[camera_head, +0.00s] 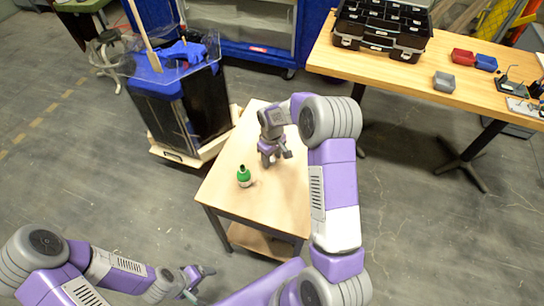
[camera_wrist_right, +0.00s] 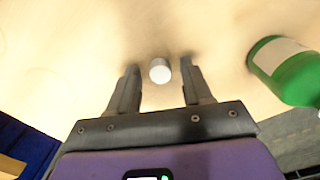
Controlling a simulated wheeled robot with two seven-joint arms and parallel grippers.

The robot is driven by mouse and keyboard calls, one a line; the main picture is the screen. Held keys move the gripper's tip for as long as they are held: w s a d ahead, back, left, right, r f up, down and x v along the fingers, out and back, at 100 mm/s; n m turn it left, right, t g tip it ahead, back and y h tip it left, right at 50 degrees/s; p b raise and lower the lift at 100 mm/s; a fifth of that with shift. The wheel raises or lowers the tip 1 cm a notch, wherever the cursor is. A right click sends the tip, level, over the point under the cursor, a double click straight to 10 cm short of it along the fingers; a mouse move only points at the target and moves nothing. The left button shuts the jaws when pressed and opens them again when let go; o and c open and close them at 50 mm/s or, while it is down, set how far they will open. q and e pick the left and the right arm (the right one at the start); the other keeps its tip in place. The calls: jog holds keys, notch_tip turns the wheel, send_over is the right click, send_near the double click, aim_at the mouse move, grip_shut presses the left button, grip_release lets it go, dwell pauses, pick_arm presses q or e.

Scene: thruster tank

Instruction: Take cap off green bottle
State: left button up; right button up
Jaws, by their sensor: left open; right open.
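A small white round cap (camera_wrist_right: 160,71) shows between the fingertips of my right gripper (camera_wrist_right: 160,80), with gaps on both sides. My right gripper also shows in the head view (camera_head: 275,160), low over the table to the right of the bottle, open. My left gripper (camera_head: 199,282) is open and empty, off the table's front-left side.
The small wooden table (camera_head: 222,187) is otherwise clear. A tank (camera_head: 186,105) with dark and clear sides stands behind it to the left. A long workbench (camera_head: 400,76) at the right carries a black organizer case (camera_head: 382,28) and small red, blue and grey bins.

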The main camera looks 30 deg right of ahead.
aim_at(272, 159)
notch_tip(272, 159, up, 12)
jog(key=p, duration=0.3)
jog(key=shift+r, duration=0.2)
jog(key=shift+w, duration=0.1)
